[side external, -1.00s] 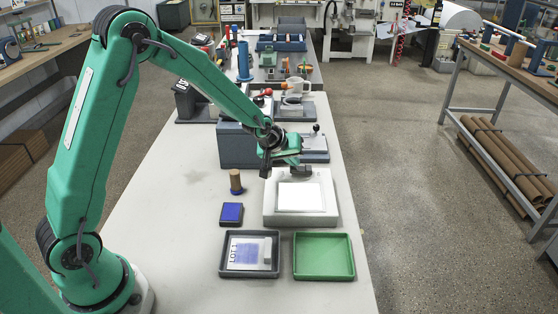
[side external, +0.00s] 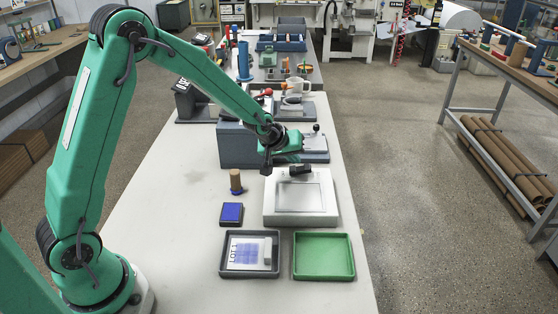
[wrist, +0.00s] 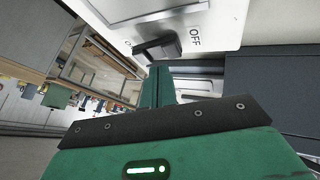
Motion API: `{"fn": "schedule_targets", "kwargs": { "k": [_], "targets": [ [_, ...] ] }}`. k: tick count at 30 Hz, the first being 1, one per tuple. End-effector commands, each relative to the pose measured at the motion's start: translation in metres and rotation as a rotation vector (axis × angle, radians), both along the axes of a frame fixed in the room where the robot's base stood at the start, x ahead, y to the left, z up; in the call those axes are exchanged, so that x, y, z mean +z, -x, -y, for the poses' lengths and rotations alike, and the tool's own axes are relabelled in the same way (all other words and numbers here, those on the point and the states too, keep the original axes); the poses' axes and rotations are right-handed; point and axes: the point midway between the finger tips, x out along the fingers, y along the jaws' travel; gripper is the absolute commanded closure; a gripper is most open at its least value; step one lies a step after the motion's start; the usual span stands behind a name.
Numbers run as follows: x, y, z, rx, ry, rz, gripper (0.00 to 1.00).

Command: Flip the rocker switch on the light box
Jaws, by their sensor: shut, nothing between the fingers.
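The light box (side external: 272,210) is a pale box on the white table, and its panel (side external: 300,197) is grey and unlit. The black rocker switch (side external: 300,169) sits on the far edge of its top, and it appears tilted. In the wrist view the switch (wrist: 158,48) lies just beyond my fingertips, beside an "OFF" label on the light box (wrist: 222,18). My gripper (side external: 296,160) is shut and empty, just behind the switch. In the wrist view its green fingers (wrist: 158,70) are together, close to the switch; I cannot tell whether they touch it.
A grey tray (side external: 224,271) with a printed sheet and a green tray (side external: 324,276) stand in front of the light box. A blue ink pad (side external: 231,214) and a wooden-handled stamp (side external: 235,181) are to its left. Grey equipment (side external: 236,146) stands behind.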

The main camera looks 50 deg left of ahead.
Motion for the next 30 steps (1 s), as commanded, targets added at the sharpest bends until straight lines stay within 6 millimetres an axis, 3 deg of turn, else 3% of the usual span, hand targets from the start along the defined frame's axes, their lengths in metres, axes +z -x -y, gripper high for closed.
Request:
{"fn": "schedule_targets", "kwargs": {
  "k": [20, 30],
  "targets": [
    [0.009, -0.001, 0.001, -0.001, 0.001, 0.001, 1.0],
    [0.03, -0.005, 0.004, -0.003, 0.004, 0.001, 1.0]
  ]
}}
